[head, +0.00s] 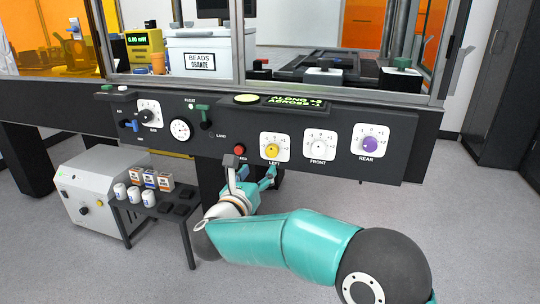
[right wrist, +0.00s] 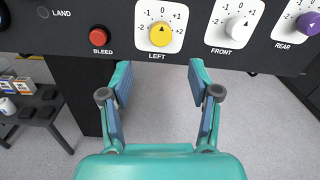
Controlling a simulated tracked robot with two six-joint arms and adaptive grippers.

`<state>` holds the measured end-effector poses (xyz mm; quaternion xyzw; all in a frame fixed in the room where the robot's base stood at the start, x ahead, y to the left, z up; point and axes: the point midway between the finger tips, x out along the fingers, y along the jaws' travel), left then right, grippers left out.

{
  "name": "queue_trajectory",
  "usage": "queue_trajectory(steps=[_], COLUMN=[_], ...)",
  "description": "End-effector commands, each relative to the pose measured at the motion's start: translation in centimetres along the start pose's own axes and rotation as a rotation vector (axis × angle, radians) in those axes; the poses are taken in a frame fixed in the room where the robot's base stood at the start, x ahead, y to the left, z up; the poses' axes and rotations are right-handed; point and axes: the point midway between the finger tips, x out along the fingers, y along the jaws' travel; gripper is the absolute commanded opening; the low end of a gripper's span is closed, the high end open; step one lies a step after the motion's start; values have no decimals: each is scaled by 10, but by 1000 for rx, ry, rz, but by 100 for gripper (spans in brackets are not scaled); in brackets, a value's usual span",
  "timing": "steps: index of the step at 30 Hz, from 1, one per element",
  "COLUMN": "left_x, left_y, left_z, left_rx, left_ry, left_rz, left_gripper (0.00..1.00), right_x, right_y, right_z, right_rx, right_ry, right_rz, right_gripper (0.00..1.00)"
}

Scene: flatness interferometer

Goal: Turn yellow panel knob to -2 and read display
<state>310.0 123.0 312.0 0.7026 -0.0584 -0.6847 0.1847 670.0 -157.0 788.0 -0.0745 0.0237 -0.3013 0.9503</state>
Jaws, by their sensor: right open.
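The yellow LEFT knob (head: 272,150) sits on a white dial plate on the black panel. In the right wrist view the yellow knob (right wrist: 162,36) has its dark pointer up, near the 0 mark. The display (head: 296,102) above it shows green text that seems to read ALONG +2, ACROSS -1; the digits are small. My right gripper (head: 251,174) is open just below the yellow knob, apart from it. In the right wrist view the open fingers of my right gripper (right wrist: 160,78) have nothing between them. My left gripper is out of view.
A red BLEED button (head: 239,150) is left of the yellow knob, close to a right finger. The white FRONT knob (head: 319,146) and purple REAR knob (head: 370,144) are to its right. A small black table (head: 163,215) with jars and boxes stands at lower left.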

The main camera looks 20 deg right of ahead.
Motion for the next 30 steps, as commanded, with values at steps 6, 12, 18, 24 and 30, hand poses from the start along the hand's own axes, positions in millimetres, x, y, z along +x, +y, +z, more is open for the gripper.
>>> queue_trajectory(steps=[6, 12, 18, 24, 30], left_x=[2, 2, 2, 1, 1], left_y=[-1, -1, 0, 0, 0], left_z=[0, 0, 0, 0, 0], left_rx=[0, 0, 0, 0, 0], left_ry=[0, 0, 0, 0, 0], left_rz=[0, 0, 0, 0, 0], left_gripper=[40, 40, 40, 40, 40], right_x=[51, 88, 108, 113, 113], right_y=[-1, -1, 0, -1, -1], right_z=[-2, -2, -1, -1, -1], right_rx=[0, -1, -2, -3, -3], right_ry=[1, 0, 1, 0, 0], right_rz=[-4, -2, 0, 0, 0], right_gripper=[62, 62, 62, 62, 58])
